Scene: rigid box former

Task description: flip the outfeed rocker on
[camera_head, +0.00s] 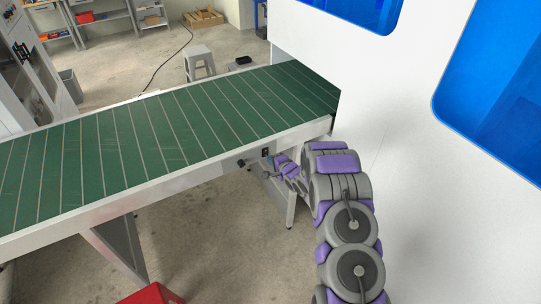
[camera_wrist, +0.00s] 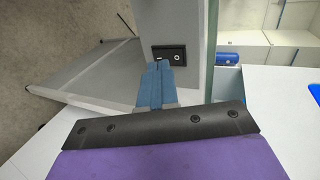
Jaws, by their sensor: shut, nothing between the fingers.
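The outfeed rocker (camera_wrist: 178,53) is a small black switch plate in the wrist view, with a line mark near its left end and a round mark near its right end. It also shows as a small dark plate on the conveyor's side rail in the head view (camera_head: 265,152). My gripper (camera_wrist: 157,66) is shut and empty. Its blue fingertips overlap the lower left edge of the plate in the wrist view; I cannot tell if they touch it. Which side of the rocker is pressed in is not clear.
The green conveyor belt (camera_head: 150,140) runs into the white machine housing (camera_head: 400,130). A dark knob (camera_head: 241,163) sits on the rail left of the rocker. A conveyor leg (camera_head: 291,208) stands below. A red box (camera_head: 153,294) is at the bottom. A grey stool (camera_head: 199,62) stands beyond.

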